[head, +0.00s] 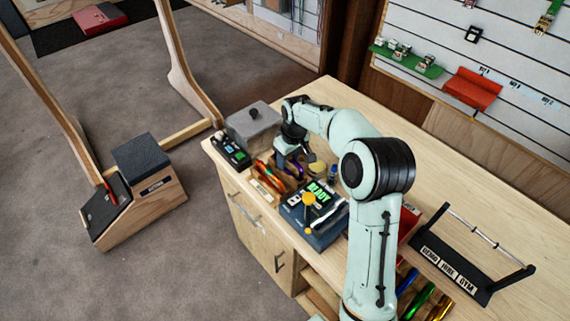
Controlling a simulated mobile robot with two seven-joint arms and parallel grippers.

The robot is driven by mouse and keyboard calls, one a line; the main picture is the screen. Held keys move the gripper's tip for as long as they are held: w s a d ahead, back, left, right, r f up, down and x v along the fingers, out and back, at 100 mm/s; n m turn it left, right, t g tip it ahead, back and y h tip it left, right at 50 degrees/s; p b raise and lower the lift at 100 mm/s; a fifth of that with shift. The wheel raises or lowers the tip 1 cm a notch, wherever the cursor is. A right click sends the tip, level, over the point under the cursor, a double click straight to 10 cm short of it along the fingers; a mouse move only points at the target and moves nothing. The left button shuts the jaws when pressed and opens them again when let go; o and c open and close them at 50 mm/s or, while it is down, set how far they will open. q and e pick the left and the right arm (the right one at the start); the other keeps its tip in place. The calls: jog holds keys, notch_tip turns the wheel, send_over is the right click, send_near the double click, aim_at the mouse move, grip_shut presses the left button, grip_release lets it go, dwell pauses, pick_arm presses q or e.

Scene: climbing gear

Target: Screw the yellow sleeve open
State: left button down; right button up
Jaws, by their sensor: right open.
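My right arm reaches over the bench from the front right, and its gripper (288,162) points down among small climbing gear near the bench's left end. The jaws are open, with nothing seen between them. A purple curved piece (297,168), perhaps a carabiner, is close beside the fingers; contact is unclear. A small yellowish piece (317,168) lies just right of the gripper. It is too small to tell whether it is the yellow sleeve. Orange-red gear (268,175) lies to the left of the gripper. My left gripper is out of view.
A dark blue device with a green "READY" screen (319,193) and a yellow knob (309,199) stands in front of the gripper. A grey lidded box (253,122) and a black device (230,151) stand behind and left. A labelled black rack (462,262) is right. The back right bench is clear.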

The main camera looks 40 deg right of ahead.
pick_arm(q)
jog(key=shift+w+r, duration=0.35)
pick_arm(e)
jog(key=shift+w+d, duration=0.1)
jog(key=shift+d, duration=0.55)
jog(key=shift+r, duration=0.2)
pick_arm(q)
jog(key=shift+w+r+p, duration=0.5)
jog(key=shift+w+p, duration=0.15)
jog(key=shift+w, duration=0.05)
pick_arm(e)
jog(key=shift+r, duration=1.25)
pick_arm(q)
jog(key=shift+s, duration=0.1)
pick_arm(e)
jog(key=shift+a, duration=0.2)
jog(key=shift+a+f, duration=0.1)
jog(key=shift+a, duration=0.35)
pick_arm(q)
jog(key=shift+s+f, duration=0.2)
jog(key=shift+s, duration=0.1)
